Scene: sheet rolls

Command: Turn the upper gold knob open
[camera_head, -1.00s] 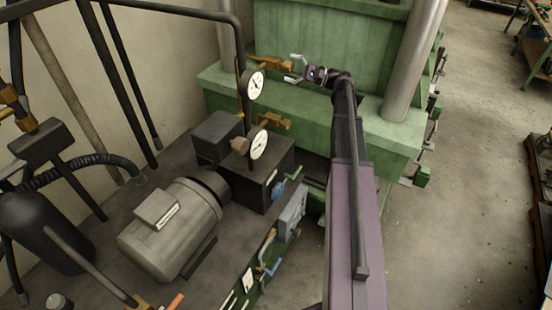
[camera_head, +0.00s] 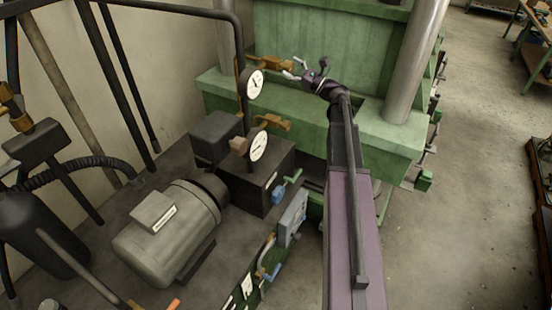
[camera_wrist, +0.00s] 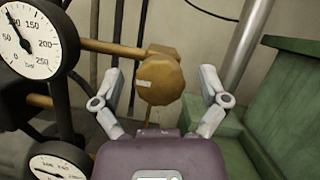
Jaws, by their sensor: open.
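The upper gold knob (camera_wrist: 163,76) is a faceted, rounded knob near the middle of the wrist view. A gold pipe joins it from the left, beside the upper gauge (camera_wrist: 30,38). My gripper (camera_wrist: 163,82) is open, with one finger to the left and one to the right of the knob in the picture. I cannot tell whether either finger touches it. In the head view, the upper gold fitting (camera_head: 274,63) lies just left of my gripper (camera_head: 294,70), by the green press. The lower gold fitting (camera_head: 271,122) is below it, beside the lower gauge (camera_head: 259,145).
The green press body (camera_head: 310,120) stands behind and below my gripper, with a grey column (camera_head: 414,65) at its right. A dark pipe (camera_head: 240,65) runs down by the gauges. A grey motor (camera_head: 170,230) is at lower left. Open floor lies right.

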